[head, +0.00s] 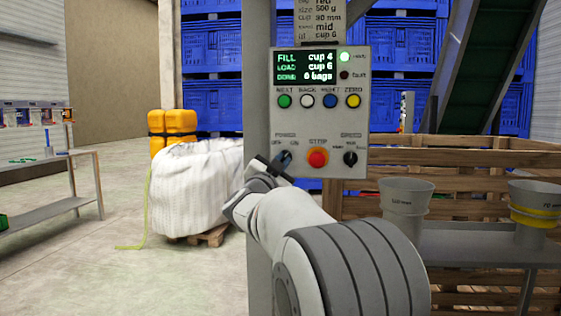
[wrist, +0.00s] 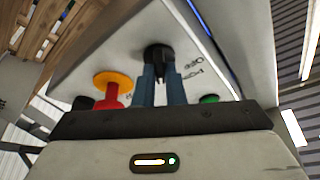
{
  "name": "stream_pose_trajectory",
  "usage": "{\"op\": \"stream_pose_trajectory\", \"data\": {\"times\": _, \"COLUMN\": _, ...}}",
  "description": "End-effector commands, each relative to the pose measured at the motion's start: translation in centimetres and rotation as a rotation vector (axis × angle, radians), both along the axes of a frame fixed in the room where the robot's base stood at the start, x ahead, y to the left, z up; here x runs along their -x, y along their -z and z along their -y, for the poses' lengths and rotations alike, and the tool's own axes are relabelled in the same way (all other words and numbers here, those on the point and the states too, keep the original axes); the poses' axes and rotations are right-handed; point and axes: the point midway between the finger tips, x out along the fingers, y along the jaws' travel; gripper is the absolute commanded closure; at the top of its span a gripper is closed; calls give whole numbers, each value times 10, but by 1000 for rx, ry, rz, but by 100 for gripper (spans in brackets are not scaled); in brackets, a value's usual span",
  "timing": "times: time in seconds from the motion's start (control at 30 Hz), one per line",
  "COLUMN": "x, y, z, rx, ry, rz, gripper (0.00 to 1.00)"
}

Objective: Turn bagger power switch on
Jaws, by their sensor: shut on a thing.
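The grey bagger control panel (head: 320,125) stands upright in front of me on a column. Its power switch (wrist: 158,52) is a black rotary knob, seen in the wrist view. My gripper's blue fingers also show in the wrist view (wrist: 160,80), shut on the knob from both sides. Which mark the knob points to I cannot tell.
A red stop button (head: 317,158) on a yellow ring sits right of the power switch, with a black speed knob (head: 350,158) beyond it. Coloured buttons line the panel above. Grey cups (head: 407,205) stand on a bench at right. A white bulk bag (head: 195,185) stands left.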

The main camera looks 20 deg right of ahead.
Motion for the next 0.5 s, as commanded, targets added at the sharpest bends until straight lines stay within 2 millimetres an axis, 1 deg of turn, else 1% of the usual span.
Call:
{"op": "stream_pose_trajectory", "data": {"times": 0.2, "x": -3, "y": 1, "z": -3, "rx": -103, "ry": -5, "rz": 63, "gripper": 100}}
{"op": "stream_pose_trajectory", "data": {"times": 0.5, "x": -3, "y": 1, "z": -3, "rx": -171, "ry": -5, "rz": 110, "gripper": 100}}
